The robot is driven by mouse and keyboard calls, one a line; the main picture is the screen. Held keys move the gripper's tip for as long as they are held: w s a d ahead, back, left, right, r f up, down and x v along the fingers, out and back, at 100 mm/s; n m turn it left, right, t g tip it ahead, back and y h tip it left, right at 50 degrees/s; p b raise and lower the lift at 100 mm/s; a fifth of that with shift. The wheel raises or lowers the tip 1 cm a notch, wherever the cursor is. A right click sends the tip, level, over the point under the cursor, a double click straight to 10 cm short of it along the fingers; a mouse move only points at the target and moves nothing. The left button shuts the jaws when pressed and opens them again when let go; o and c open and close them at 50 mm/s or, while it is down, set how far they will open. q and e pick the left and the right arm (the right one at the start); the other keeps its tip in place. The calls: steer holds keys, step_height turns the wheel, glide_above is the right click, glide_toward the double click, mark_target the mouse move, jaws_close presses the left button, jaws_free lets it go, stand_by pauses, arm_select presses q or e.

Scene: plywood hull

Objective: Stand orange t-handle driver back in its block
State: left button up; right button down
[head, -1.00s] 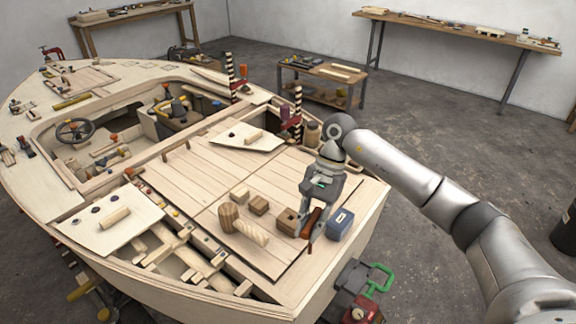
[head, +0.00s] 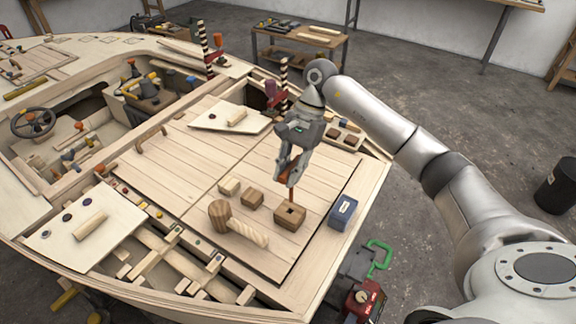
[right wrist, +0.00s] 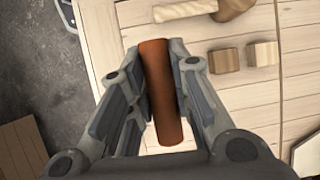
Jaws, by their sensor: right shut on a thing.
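My right gripper (head: 288,174) is shut on the orange t-handle driver (head: 291,180). Its thin shaft points down toward the wooden block with a dark square hole (head: 283,219). The shaft's lower end meets the block's hole in the head picture; I cannot tell whether it is inside or just above it. In the right wrist view the orange-brown handle (right wrist: 165,95) lies between both fingers. It hides the shaft and the holed block there. My left gripper is not in view.
Two smaller wooden blocks (head: 252,198) (head: 229,187) and a wooden mallet (head: 238,222) lie left of the holed block. A blue box (head: 342,212) stands close on its right. Clear deck planks (head: 185,165) extend to the left and back.

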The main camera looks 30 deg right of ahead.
steer(key=f+b, duration=0.1)
steer(key=f, duration=0.3)
steer(key=shift+w+b, duration=0.2)
steer(key=shift+b, duration=0.15)
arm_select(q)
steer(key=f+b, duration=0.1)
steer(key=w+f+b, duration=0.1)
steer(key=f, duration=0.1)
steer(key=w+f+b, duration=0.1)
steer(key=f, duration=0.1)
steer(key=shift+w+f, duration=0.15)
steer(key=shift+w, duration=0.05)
arm_select(e)
step_height(320, 180, down, 3)
steer(key=shift+r, duration=0.1)
arm_select(q)
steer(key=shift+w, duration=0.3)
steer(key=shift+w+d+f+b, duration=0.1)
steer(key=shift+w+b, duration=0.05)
steer(key=shift+b, duration=0.2)
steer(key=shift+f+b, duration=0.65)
arm_select(e)
steer(key=shift+s+a, duration=0.1)
